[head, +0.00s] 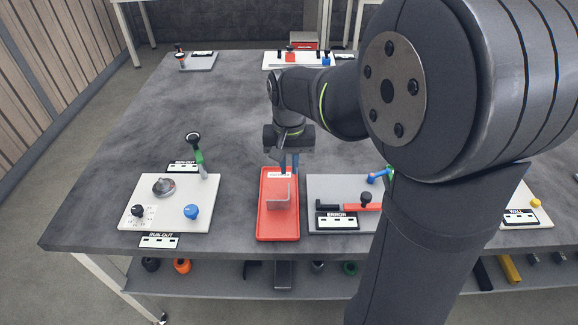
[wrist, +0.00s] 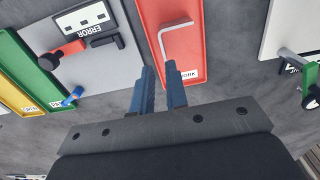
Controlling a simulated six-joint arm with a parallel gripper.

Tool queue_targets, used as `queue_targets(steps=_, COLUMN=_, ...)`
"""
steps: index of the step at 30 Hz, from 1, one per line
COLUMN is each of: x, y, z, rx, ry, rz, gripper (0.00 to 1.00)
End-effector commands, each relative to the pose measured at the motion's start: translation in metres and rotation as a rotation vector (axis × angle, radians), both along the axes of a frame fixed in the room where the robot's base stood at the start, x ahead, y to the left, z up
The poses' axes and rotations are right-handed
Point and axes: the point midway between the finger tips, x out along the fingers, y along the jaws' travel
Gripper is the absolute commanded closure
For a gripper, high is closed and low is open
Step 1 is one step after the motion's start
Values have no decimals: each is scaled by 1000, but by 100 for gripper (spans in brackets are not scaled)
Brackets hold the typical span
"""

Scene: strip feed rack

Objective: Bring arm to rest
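My gripper (head: 289,163) hangs over the far end of the red tray (head: 278,229) in the head view. In the wrist view its two blue fingers (wrist: 160,78) are apart with nothing between them, so it is open and empty. A bent grey metal piece (head: 281,196) stands or lies in the red tray; it also shows in the wrist view (wrist: 176,30), apart from the fingers. My arm hides part of the table to the right.
A white board (head: 172,216) with a blue knob (head: 191,211), dials and a green-handled lever (head: 199,157) is to the left. A grey panel (head: 320,187) with a red-handled lever (head: 352,207) is right of the tray. The table's far middle (head: 215,110) is clear.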

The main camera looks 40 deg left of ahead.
Motion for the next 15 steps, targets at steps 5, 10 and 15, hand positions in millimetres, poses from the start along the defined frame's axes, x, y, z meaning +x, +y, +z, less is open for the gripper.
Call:
queue_targets(steps=5, x=0, y=0, z=-4, rx=-1, ry=1, rz=0, gripper=87)
queue_targets(steps=10, x=0, y=-1, z=-23, rx=-4, ry=3, rz=0, gripper=87)
queue_targets(steps=15, x=0, y=-1, z=-56, rx=-4, ry=3, rz=0, gripper=87)
